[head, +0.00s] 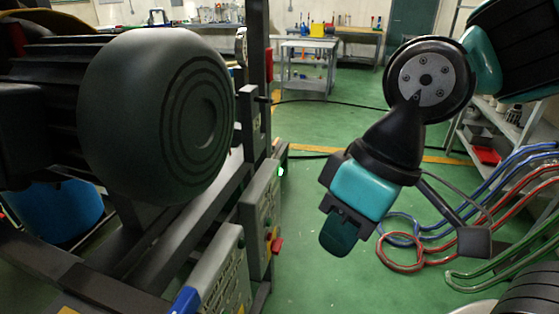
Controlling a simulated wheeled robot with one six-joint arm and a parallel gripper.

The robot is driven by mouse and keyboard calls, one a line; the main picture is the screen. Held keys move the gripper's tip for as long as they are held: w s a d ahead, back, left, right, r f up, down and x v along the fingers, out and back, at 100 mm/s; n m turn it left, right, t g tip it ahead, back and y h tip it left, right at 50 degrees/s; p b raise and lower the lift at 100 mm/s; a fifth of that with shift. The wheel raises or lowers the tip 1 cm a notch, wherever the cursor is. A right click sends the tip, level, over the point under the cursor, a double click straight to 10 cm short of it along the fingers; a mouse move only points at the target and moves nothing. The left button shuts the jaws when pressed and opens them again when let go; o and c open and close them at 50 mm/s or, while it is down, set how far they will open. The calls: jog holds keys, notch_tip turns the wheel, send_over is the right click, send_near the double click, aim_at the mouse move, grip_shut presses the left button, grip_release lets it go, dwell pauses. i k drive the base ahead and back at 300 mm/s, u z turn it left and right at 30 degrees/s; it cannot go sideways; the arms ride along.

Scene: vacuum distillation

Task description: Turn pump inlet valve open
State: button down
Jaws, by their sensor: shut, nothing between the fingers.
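My gripper (340,236) hangs in the middle right of the head view, teal and black, pointing down and to the left. It is shut and empty, and apart from everything around it. A large dark motor or pump housing (160,115) with a rounded end fills the left of the view. I cannot make out for certain which part is the pump inlet valve. A blue handle-like piece (186,301) shows at the bottom edge, partly cut off, beside a grey box (222,275). A red knob (277,245) sits on a second grey box (260,212).
A dark metal frame (258,70) stands right of the housing. A blue drum (65,212) is behind the lower frame. Blue, red and green hoses (400,262) loop at the right. A grey table (305,65) stands far back. Green floor (325,120) is clear in the middle.

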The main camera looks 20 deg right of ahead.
aim_at(269, 100)
jog(key=z, duration=0.05)
jog(key=k, duration=0.5)
jog(key=z, duration=1.75)
jog(key=i, duration=1)
jog(key=u, duration=1.9)
